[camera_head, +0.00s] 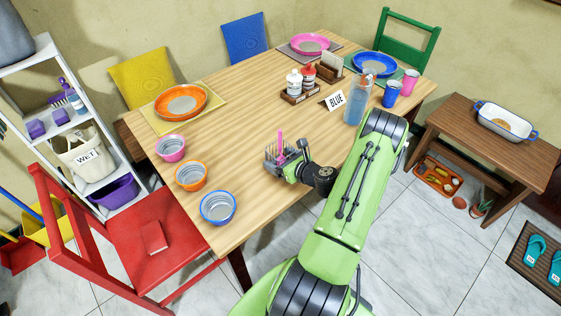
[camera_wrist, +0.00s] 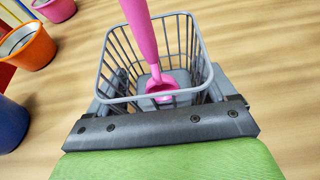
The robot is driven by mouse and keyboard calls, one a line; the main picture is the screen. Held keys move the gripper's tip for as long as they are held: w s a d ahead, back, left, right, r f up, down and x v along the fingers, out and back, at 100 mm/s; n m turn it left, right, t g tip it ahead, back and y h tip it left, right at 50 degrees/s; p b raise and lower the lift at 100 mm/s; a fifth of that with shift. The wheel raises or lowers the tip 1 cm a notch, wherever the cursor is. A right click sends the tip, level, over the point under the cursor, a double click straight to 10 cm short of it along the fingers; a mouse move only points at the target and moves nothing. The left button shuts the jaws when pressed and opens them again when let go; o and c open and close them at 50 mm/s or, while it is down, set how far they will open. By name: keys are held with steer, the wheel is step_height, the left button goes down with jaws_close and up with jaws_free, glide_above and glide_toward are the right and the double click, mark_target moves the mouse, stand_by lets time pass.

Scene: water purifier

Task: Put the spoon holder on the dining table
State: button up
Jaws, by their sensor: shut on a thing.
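The spoon holder (camera_wrist: 203,80) is a small grey wire basket with a pink spoon (camera_wrist: 142,38) standing tilted inside it. It also shows in the head view (camera_head: 270,158), at the front part of the wooden dining table (camera_head: 232,121). My gripper (camera_head: 284,168) is shut on the basket from its right side in the head view. In the wrist view the jaws are mostly hidden beside the basket. The basket is over the tabletop, but I cannot tell whether its bottom touches the wood.
A pink bowl (camera_head: 170,148), orange bowl (camera_head: 191,176) and blue bowl (camera_head: 218,208) stand along the table's left edge. Bare wood surrounds the basket.

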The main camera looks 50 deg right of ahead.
steer(key=o, duration=1)
steer(key=shift+c, duration=0.2)
steer(key=shift+s+r, duration=0.15)
steer(key=shift+r, duration=0.1)
steer(key=p+v, duration=0.2)
steer(key=v, duration=0.9)
steer(key=shift+s+a+r, duration=0.15)
steer(key=shift+s, duration=0.2)
steer(key=w+a+r+n+g+y, duration=0.35)
steer(key=a+r+n, duration=0.25)
steer(key=a+n, duration=0.45)
steer(key=w+a+r+n+g+y, duration=0.25)
steer(key=a+r+n+g, duration=0.2)
steer(key=a+n, duration=0.6)
steer(key=s+a+r+n+h, duration=0.2)
steer(key=s+a+r+n, duration=0.2)
steer(key=s+r+n, duration=0.2)
steer(key=s+a+r+n+h, duration=0.2)
steer(key=s+a+r+n, duration=0.2)
steer(key=s+r+n, duration=0.2)
steer(key=r+n, duration=0.2)
steer(key=n, duration=0.2)
steer(key=shift+s+h, duration=0.3)
steer(key=shift+s, duration=0.05)
